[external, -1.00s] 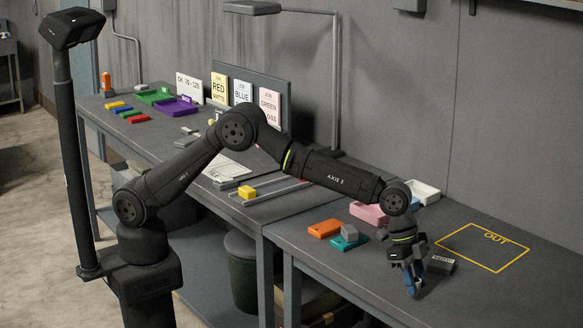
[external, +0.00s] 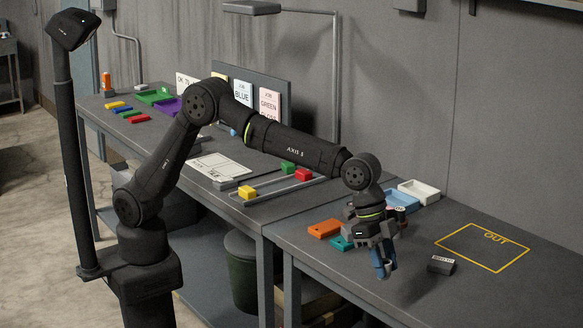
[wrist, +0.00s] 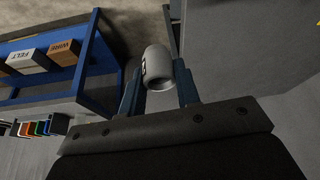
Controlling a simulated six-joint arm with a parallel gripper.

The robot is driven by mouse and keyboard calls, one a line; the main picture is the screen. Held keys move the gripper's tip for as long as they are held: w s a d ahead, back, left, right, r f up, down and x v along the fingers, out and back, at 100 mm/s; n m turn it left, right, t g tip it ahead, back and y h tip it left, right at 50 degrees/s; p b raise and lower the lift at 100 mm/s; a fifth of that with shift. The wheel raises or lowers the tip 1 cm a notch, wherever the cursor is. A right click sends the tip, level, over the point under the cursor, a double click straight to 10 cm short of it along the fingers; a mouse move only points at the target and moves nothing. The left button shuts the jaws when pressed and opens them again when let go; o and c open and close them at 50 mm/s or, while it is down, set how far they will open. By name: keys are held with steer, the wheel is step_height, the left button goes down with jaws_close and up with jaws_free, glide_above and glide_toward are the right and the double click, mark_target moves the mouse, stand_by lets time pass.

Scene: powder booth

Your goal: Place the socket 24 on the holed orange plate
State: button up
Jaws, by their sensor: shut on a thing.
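My gripper (external: 384,262) is shut on a grey cylindrical socket (wrist: 157,68), held between its blue fingers in the wrist view. Part of a dark mark shows on the socket's side, but I cannot read the number. In the external view the gripper points down above the front of the right-hand table. The orange plate (external: 325,228) lies flat on that table, left of the gripper and apart from it. Its top is too small to make out holes clearly.
A teal plate (external: 340,243) lies beside the orange one, partly behind my gripper. A dark labelled block (external: 441,264) sits to the right, before the yellow OUT outline (external: 484,247). White (external: 419,190) and blue (external: 398,197) trays stand behind.

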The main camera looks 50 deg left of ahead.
steer(key=w+a+r+n+t, duration=0.1)
steer(key=w+a+n, duration=0.2)
steer(key=a, duration=0.8)
steer(key=w+a+n+t+y, duration=0.1)
steer(key=w+a+n, duration=0.15)
steer(key=a, duration=0.95)
steer(key=w+a+r+n+t, duration=0.1)
steer(key=w+a+n, duration=0.2)
steer(key=a, duration=0.8)
glide_above(333, 226)
steer(key=s+a, duration=0.1)
steer(key=shift+m, duration=0.25)
step_height(333, 226, down, 7)
steer(key=shift+s+a+r, duration=0.1)
steer(key=shift+s, duration=0.05)
steer(key=shift+f, duration=2.1)
steer(key=shift+f, duration=0.15)
steer(key=o, duration=1.1)
steer(key=shift+c, duration=0.2)
